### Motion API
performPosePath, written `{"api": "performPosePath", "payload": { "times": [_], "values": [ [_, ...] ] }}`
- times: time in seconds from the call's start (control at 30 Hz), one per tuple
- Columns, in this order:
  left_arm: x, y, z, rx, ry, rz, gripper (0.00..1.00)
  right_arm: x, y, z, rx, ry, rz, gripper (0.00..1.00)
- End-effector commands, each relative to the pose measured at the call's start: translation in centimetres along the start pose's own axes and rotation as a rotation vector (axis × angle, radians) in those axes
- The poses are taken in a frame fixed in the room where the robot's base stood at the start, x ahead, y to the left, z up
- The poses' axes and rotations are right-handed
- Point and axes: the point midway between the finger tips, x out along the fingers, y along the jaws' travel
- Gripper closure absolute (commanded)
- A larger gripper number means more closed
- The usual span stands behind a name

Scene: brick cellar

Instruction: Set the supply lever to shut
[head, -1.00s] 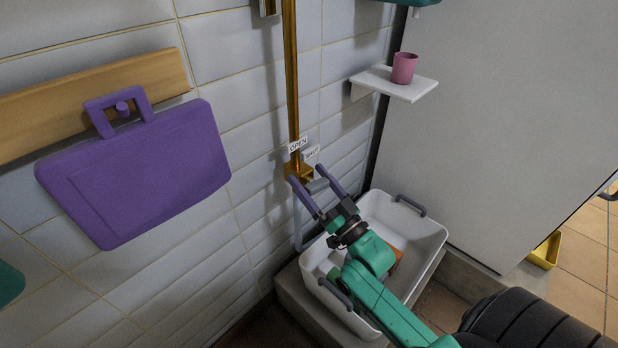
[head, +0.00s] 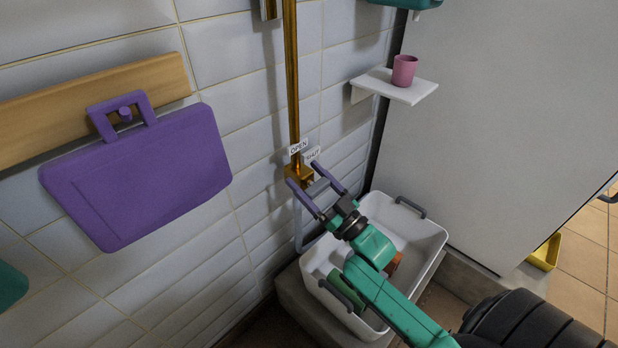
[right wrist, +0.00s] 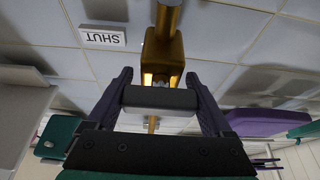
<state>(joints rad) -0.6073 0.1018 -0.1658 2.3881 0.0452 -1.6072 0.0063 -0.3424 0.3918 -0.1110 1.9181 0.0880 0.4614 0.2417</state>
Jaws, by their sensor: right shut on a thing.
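The supply valve is a brass body (head: 293,172) at the foot of a brass pipe on the tiled wall. Its lever has a grey grip (head: 318,187). In the right wrist view the grip (right wrist: 160,101) lies across between the fingers, with the brass body (right wrist: 163,58) behind and the SHUT label (right wrist: 103,37) upper left. My left gripper is not visible.
A white tub (head: 437,232) holding green and orange things stands below my right arm. A purple case (head: 140,175) hangs from a wooden rail at left. A white shelf (head: 394,88) with a pink cup (head: 404,70) is right of the pipe. A grey panel fills the right.

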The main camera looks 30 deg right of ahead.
Motion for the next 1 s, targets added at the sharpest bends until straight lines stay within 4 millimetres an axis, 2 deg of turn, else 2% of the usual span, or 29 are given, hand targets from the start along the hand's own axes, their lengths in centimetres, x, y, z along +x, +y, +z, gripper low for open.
{"api": "performPosePath", "payload": {
  "times": [0.03,0.07,0.1,0.33,0.47,0.67,1.0],
  "values": [
    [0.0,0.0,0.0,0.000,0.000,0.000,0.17,0.0,0.0,0.1,-0.004,-0.001,0.000,0.71],
    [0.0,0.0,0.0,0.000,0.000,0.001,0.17,0.0,0.0,0.1,-0.004,-0.001,0.000,0.07],
    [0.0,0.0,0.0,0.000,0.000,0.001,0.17,0.0,0.0,0.1,-0.003,-0.001,0.000,0.00],
    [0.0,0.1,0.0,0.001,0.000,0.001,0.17,-0.1,0.0,0.1,-0.001,-0.001,0.001,0.00],
    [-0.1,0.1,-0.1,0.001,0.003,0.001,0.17,-1.1,0.0,0.1,-0.001,-0.003,0.002,0.00],
    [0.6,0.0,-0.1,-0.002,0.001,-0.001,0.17,-4.9,0.0,0.1,0.000,-0.006,0.001,0.00],
    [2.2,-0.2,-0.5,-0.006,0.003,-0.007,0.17,-12.5,0.0,0.1,-0.001,-0.006,0.001,0.00]
  ]
}}
